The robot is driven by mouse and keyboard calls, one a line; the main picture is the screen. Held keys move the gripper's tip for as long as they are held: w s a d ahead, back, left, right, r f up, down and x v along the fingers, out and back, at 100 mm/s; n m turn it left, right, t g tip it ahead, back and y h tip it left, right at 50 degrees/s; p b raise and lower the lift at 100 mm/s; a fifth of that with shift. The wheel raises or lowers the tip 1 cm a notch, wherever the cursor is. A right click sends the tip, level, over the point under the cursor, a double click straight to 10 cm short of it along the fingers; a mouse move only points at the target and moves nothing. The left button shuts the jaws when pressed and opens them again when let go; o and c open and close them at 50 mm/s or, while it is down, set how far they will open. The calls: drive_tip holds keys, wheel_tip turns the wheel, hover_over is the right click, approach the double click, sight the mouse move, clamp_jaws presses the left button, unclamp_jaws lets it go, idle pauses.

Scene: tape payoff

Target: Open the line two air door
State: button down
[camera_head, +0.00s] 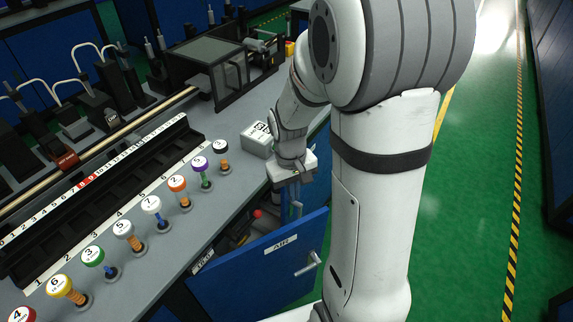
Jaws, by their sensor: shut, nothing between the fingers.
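The air door (258,272) is a blue panel below the front edge of the workbench, with a white AIR label (280,244) and a metal handle (308,264) near its right side. It stands swung out from the cabinet, with a gap behind its top edge. A red knob (257,213) and some dark parts show in the gap. My gripper (294,209) points down at the door's upper right part, on its inner side. Its fingers look shut and empty. The fingertips are partly hidden by the door, so I cannot tell whether they touch it.
The grey bench (222,190) carries a row of numbered, coloured spools (178,184), a numbered rail (100,185) and a light grey box (257,139) near my gripper. Green floor (455,220) lies open to the right, with a striped line (517,200).

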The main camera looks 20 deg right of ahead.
sight(303, 219)
drive_tip(key=shift+n+g, duration=0.5)
drive_tip(key=shift+g, duration=0.4)
drive_tip(key=d+f+p, duration=0.1)
drive_tip(key=f+p, duration=0.1)
drive_tip(key=f, duration=0.3)
drive_tip(key=d+f+p, duration=0.1)
drive_tip(key=f+p, duration=0.1)
drive_tip(key=f, duration=0.2)
drive_tip(key=d+f+p, duration=0.1)
drive_tip(key=f+p, duration=0.1)
drive_tip(key=f, duration=0.3)
drive_tip(key=shift+w+d+f, duration=0.1)
drive_tip(key=shift+w+f, duration=0.15)
drive_tip(key=shift+f, duration=0.05)
